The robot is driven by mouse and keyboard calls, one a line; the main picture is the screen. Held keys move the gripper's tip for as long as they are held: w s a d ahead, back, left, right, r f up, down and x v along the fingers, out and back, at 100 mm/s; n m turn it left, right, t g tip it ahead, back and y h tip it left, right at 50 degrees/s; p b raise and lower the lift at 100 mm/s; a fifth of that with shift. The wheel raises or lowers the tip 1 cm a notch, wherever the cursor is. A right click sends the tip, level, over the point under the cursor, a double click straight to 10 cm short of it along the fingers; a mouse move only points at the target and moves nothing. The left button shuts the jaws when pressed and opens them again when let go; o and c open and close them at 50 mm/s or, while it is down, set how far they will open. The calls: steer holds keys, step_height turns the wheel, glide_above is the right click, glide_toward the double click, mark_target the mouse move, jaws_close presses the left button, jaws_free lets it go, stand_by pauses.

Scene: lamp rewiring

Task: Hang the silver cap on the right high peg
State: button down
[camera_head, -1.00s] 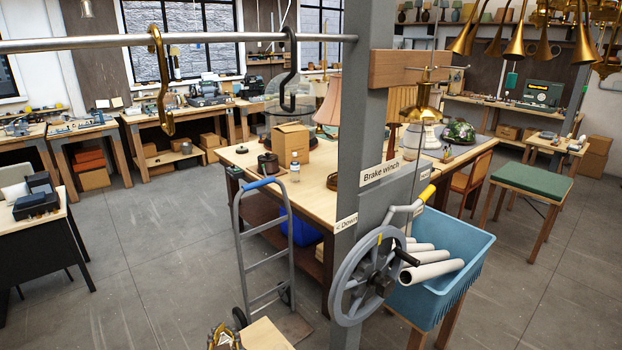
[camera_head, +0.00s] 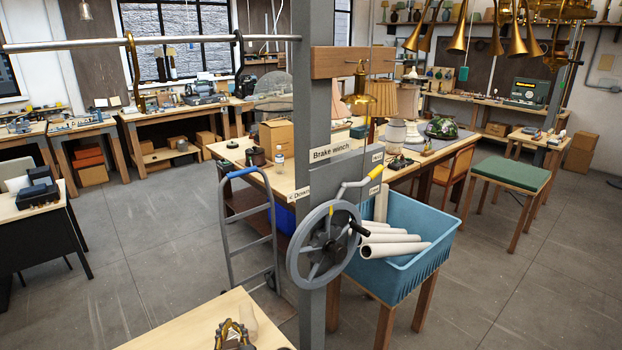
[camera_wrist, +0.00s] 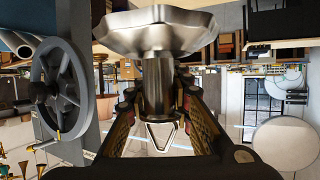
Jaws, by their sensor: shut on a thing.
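In the wrist view my gripper (camera_wrist: 160,112) is shut on the silver cap (camera_wrist: 160,32), a wide flared metal piece with a narrower neck between the fingers. A small triangular loop shows at the neck's end. In the head view my gripper (camera_head: 235,335) is at the bottom edge, low and left of the post; I cannot make out the cap there. A wooden crossboard (camera_head: 345,62) is fixed high on the grey post. A brass cap (camera_head: 360,96) hangs just in front of or below it. I cannot clearly tell a separate right high peg.
The grey post (camera_head: 305,120) carries a brake winch handwheel (camera_head: 324,244). A blue bin (camera_head: 425,240) with white tubes stands right of it. A metal rail (camera_head: 180,40) with hooks runs left. A pale tabletop (camera_head: 165,330) is beneath my gripper. Floor is open at left.

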steer(key=w+d+f+m+h+b, duration=0.15)
steer(key=w+d+f, duration=0.25)
steer(key=d, duration=0.6)
steer(key=w+d+f+m+h+b, duration=0.1)
steer(key=w+d+f+b, duration=0.25)
steer(key=d, duration=0.55)
steer(key=s+d+f+h+b, duration=0.15)
steer(key=d+f, duration=0.25)
steer(key=d, duration=0.5)
steer(key=s+d+f+b, duration=0.1)
steer(key=d+f+b, duration=0.25)
steer(key=d, duration=0.65)
steer(key=s+f, duration=0.3)
steer(key=f, duration=1.1)
steer(key=shift+s+a+f+m+t+p, duration=0.15)
steer(key=shift+s+f+m+t+p, duration=0.2)
steer(key=shift+m, duration=0.1)
